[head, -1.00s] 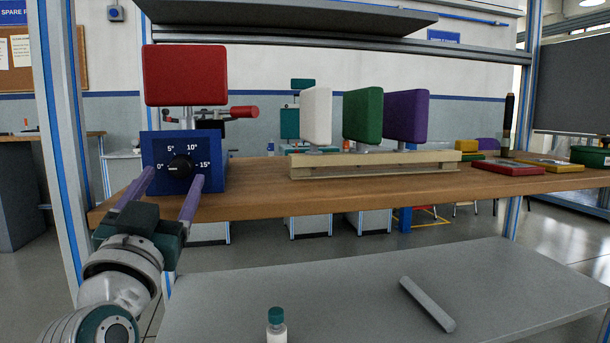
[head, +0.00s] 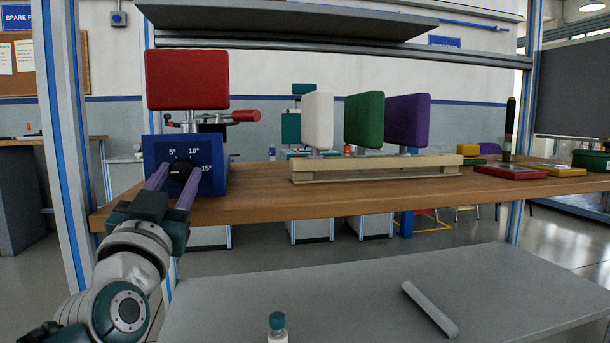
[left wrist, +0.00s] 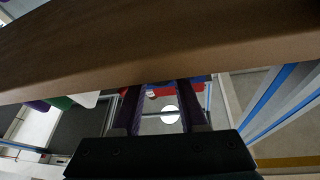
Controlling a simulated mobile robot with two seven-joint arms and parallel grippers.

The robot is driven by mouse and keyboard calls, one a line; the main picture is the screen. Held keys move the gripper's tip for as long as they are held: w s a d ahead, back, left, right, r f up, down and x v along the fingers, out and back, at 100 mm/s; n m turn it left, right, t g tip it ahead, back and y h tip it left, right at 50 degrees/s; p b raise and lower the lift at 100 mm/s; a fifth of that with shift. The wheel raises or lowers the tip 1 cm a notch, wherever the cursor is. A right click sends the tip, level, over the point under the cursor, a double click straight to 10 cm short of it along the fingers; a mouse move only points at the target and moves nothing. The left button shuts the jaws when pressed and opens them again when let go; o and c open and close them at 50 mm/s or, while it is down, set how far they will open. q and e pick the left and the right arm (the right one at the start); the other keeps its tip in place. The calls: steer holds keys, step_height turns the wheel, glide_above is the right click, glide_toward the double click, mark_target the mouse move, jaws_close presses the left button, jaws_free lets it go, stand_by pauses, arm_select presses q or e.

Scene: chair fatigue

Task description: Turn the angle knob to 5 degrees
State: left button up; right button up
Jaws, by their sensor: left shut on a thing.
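The black angle knob (head: 181,168) is on the front of a blue box (head: 216,180) with white marks; 5°, 10° and 15° are readable, and the 0° spot is hidden behind a finger. The knob's small light pointer appears to point left, toward the 0° side. My left gripper (head: 174,174) has its two purple fingers on either side of the knob, shut on it. In the left wrist view, the fingers (left wrist: 160,100) reach under the brown board edge; the knob cannot be made out there. My right gripper is not in view.
A red pad (head: 187,79) stands above the box on a post with a red-handled lever (head: 245,115). White, green and purple pads stand in a wooden rack (head: 375,170) to the right. A grey lower shelf (head: 330,290) holds a small bottle (head: 277,325) and a grey bar (head: 430,309).

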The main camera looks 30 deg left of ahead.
arm_select(q)
jaws_close()
steer(key=shift+r+m+h+p, duration=0.2)
steer(key=shift+m+h+p, duration=0.2)
steer(key=shift+m+p, duration=0.3)
steer(key=m+h+p, duration=0.1)
steer(key=m+p, duration=0.2)
steer(key=m+h+p, duration=0.2)
steer(key=m+p, duration=0.1)
steer(key=m, duration=0.1)
steer(key=m+h+p, duration=0.1)
steer(key=m+p, duration=0.2)
steer(key=shift+s+a+r+h+p, duration=0.15)
steer(key=shift+r+h+p, duration=0.15)
steer(key=shift+r, duration=0.05)
steer(key=shift+f+m+g+h+p, duration=0.1)
steer(key=shift+m+g+h+p, duration=0.4)
steer(key=shift+m+p, duration=0.85)
steer(key=shift+m, duration=0.25)
steer(key=shift+f, duration=0.1)
